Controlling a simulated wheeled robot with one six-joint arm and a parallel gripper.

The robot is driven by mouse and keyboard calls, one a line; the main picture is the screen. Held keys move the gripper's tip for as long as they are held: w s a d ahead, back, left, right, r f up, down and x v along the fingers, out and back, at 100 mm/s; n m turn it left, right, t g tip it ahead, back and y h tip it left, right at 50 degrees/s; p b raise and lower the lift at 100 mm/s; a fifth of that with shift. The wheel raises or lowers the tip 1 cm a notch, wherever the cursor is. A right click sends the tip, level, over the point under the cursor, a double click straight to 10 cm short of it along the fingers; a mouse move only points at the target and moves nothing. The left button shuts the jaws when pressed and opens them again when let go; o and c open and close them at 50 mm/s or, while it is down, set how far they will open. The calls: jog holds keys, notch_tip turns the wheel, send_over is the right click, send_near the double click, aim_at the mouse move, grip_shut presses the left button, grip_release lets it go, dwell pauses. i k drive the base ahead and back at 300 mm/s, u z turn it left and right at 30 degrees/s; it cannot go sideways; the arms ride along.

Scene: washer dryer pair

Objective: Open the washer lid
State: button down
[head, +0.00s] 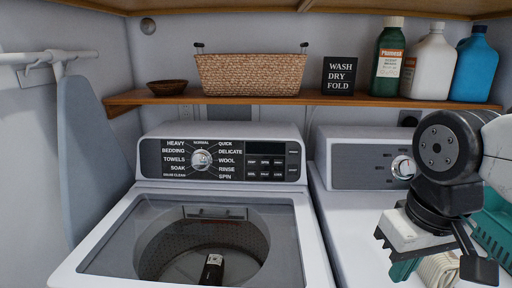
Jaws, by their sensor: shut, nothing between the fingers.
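The washer (318,250) is a white top-loader at lower centre. Its lid (115,245) is a tinted see-through panel that appears to lie shut over the round drum (160,250). A small dark upright thing (212,270) shows in the drum area; I cannot tell what it is. The lid's front edge is cut off by the bottom of the picture. My gripper (436,250) is at lower right, in front of the dryer, well apart from the lid. It is shut and holds nothing; its fingertips are not clearly seen.
The dryer (345,215) stands right of the washer. A teal basket (494,225) and a pale coiled thing (440,270) are behind my gripper. A wooden shelf (290,100) above holds a wicker basket (250,75), a sign and bottles. An ironing board (85,140) leans at left.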

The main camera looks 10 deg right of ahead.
aim_at(152, 238)
jog(key=k, duration=1.25)
jog(key=u, duration=0.5)
jog(key=i, duration=0.95)
jog(key=z, duration=0.2)
